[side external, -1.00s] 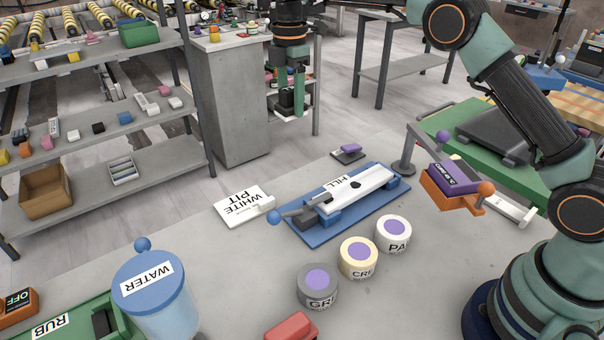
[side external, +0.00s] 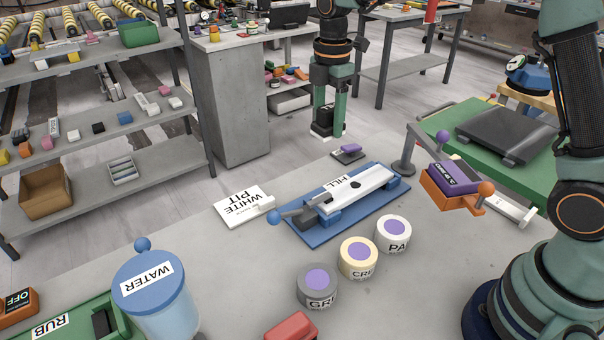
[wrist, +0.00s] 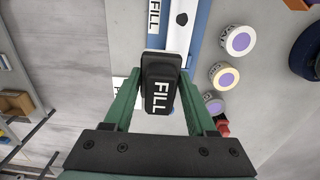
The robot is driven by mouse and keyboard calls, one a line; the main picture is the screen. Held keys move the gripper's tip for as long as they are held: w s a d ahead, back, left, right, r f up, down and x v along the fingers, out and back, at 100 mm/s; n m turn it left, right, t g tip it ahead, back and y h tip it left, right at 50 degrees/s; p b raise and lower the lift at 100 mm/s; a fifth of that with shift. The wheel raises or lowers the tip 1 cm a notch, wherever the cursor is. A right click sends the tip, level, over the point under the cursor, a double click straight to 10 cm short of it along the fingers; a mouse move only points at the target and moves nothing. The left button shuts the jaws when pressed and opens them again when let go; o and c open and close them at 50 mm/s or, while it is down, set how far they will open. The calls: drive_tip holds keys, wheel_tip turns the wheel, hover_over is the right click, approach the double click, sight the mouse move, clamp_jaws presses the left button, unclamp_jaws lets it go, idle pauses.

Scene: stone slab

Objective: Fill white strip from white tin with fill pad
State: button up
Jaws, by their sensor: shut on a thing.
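My gripper (side external: 328,122) is shut on the black fill pad (side external: 322,116), which hangs above the far side of the slab. In the wrist view the pad (wrist: 160,85) shows its FILL label between the green fingers. The white strip (side external: 368,184), with a dark pit near its middle, lies on the blue FILL fixture (side external: 315,236), to the right of and nearer the camera than my gripper. The white tin (side external: 396,246), marked PA with a purple top spot, stands in front of the fixture. It also appears at the upper right in the wrist view (wrist: 238,51).
A cream tin (side external: 358,270) and a grey tin (side external: 318,298) stand beside the white one. A WHITE PIT card (side external: 236,214) lies left of the fixture. An orange and purple lamp (side external: 455,190) overhangs the right. A blue WATER pot (side external: 160,305) stands front left.

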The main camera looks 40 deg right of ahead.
approach(394, 227)
drive_tip(key=shift+f, duration=2.65)
drive_tip(key=shift+f, duration=0.6)
idle(0.3)
drive_tip(key=shift+r, duration=0.1)
wheel_tip(394, 227, up, 7)
idle(0.8)
idle(0.5)
